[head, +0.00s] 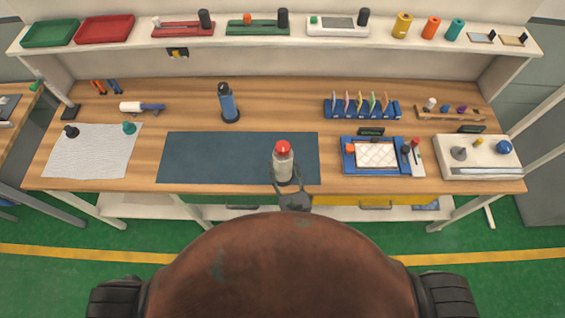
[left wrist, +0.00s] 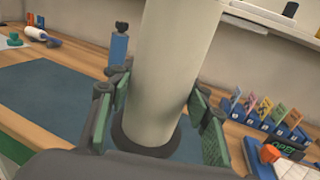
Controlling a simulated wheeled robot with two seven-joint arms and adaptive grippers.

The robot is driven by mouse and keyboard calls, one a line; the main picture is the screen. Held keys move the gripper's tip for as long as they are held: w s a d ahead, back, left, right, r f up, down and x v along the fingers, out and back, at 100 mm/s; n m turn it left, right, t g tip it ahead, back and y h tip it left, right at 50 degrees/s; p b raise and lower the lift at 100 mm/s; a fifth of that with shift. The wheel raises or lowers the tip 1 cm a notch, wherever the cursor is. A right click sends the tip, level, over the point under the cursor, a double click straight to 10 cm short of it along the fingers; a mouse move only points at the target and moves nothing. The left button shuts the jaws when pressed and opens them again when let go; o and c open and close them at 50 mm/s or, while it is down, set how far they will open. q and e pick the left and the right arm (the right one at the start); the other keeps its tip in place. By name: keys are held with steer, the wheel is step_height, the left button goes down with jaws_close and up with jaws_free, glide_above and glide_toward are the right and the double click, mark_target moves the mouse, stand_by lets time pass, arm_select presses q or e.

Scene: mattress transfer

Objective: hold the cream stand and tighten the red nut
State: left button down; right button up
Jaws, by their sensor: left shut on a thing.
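The cream stand (head: 283,165) is upright on the blue-grey mat near the front edge of the table, on a dark round base. The red nut (head: 283,147) sits on its top. My left gripper (head: 286,180) is shut on the stand from the front, low on its body. In the left wrist view the cream stand (left wrist: 165,75) rises between the green-padded fingers of the left gripper (left wrist: 158,108), with its dark base below. The nut is out of that view. My right gripper is not in view.
A blue stand with a dark top (head: 229,103) is behind the mat (head: 200,158). A blue tray (head: 349,167) is to the right, with a rack of coloured pieces (head: 361,108) behind it. A white cloth (head: 92,155) lies at the left. The mat's left part is clear.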

arm_select(q)
steer(key=shift+r, duration=0.15)
steer(key=w+b, duration=0.1)
steer(key=w, duration=1.3)
steer(key=shift+d+b, duration=0.3)
steer(key=shift+b, duration=0.05)
stand_by(1.5)
steer(key=shift+f+b, duration=3.8)
steer(key=shift+f, duration=1.6)
